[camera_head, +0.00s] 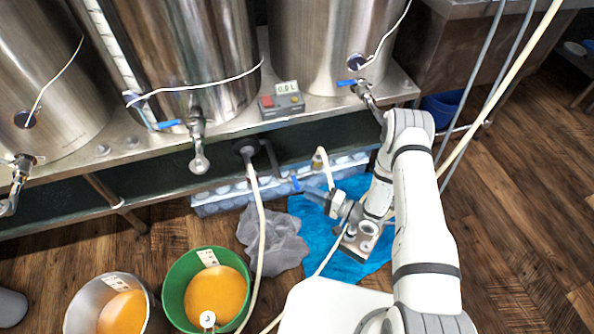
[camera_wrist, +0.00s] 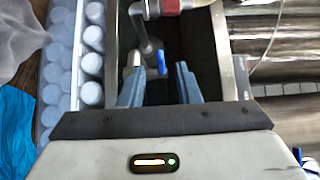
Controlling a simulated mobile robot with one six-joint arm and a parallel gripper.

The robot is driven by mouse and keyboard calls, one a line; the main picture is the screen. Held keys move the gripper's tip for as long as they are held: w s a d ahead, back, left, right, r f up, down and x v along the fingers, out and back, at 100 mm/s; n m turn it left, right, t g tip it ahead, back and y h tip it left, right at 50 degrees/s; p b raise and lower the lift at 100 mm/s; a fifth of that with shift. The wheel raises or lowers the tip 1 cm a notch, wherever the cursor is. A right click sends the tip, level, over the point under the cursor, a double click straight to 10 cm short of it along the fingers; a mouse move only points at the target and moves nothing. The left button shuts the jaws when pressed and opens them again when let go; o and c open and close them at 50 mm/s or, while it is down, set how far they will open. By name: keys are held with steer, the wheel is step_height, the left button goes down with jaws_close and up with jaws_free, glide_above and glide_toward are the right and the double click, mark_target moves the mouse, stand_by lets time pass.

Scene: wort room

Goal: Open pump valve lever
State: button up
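The blue lever (camera_wrist: 162,62) shows in the wrist view on a metal fitting, ahead of my gripper (camera_wrist: 158,82) and in line with the gap between its two blue-grey fingers. The fingers are apart, with nothing between their tips that I can make out. In the head view a small blue lever (camera_head: 296,184) is just left of my gripper (camera_head: 311,192), under the front edge of the steel bench. I cannot tell from these views whether a finger touches the lever. A metal pipe and a red fitting (camera_wrist: 172,5) lie beyond it in the wrist view.
The steel bench (camera_head: 135,151) with tanks overhangs the area. A pack of bottles (camera_head: 225,201) lies beneath it. A grey cloth (camera_head: 272,240) and blue cloth (camera_head: 345,263) lie on the floor. A pale hose (camera_head: 261,235) runs past the green bucket (camera_head: 177,270).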

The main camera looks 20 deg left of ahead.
mark_target(296, 183)
steer(key=b+x, duration=0.1)
steer(key=x, duration=0.7)
steer(key=shift+w, duration=0.3)
steer(key=shift+d, duration=0.1)
steer(key=shift+c, duration=0.4)
jaws_close()
